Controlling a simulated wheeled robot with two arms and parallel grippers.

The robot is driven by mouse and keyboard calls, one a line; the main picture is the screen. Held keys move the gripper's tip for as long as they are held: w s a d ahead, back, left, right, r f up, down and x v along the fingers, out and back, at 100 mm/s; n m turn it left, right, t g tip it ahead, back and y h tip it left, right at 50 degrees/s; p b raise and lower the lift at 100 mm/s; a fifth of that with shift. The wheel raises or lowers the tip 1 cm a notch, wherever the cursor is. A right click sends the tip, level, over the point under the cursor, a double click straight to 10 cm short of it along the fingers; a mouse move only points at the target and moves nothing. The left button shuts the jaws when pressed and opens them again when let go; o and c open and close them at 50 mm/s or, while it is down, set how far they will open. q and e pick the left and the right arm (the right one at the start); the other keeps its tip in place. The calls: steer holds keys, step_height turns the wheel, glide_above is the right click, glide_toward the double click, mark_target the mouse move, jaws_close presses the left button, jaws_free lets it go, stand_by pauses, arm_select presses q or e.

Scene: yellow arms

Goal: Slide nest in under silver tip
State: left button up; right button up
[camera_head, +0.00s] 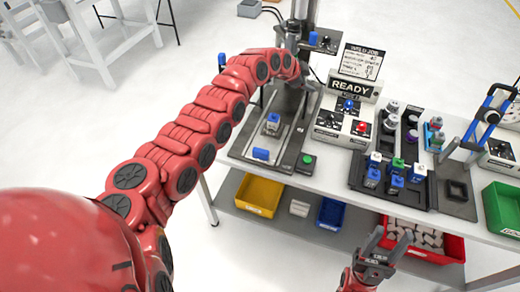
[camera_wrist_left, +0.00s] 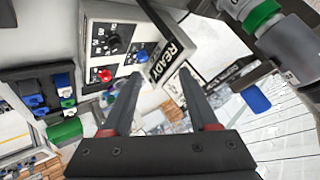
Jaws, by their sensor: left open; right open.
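The nest (camera_head: 271,124) sits on the rails of the dark slide base (camera_head: 240,148), toward its front. It carries a small blue-and-white part, and a blue handle (camera_head: 261,154) is in front of it. The silver tip is hidden behind my left arm in the head view. In the left wrist view a silver cylinder with a green band (camera_wrist_left: 270,30) is at upper right. My left gripper (camera_head: 304,84) is near the press column, behind the nest and apart from it. Its open, empty fingers show in the wrist view (camera_wrist_left: 160,76). My right gripper (camera_head: 382,232) is open and empty at the table's front edge.
A control box (camera_head: 343,122) with a READY sign stands right of the slide base. A green button box (camera_head: 306,162) is near the front edge. A dark tray (camera_head: 400,190) holds several parts. Yellow (camera_head: 258,194), blue (camera_head: 331,212) and red (camera_head: 447,246) bins are below the tabletop.

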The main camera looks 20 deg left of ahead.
arm_select(q)
steer(key=s+a+f+m+g+y, duration=0.25)
steer(key=s+a+g, duration=0.2)
steer(key=s, duration=0.45)
steer(key=m+g+y, duration=0.2)
steer(key=m+g, duration=0.1)
steer(key=g, duration=0.1)
glide_above(261, 150)
steer(key=shift+n, duration=0.25)
step_height(261, 150, down, 16)
steer(key=p, duration=0.4)
steer(key=shift+s+d, duration=0.1)
steer(key=shift+d, duration=0.05)
steer(key=shift+f+p, duration=0.35)
steer(key=shift+f, duration=0.25)
jaws_close()
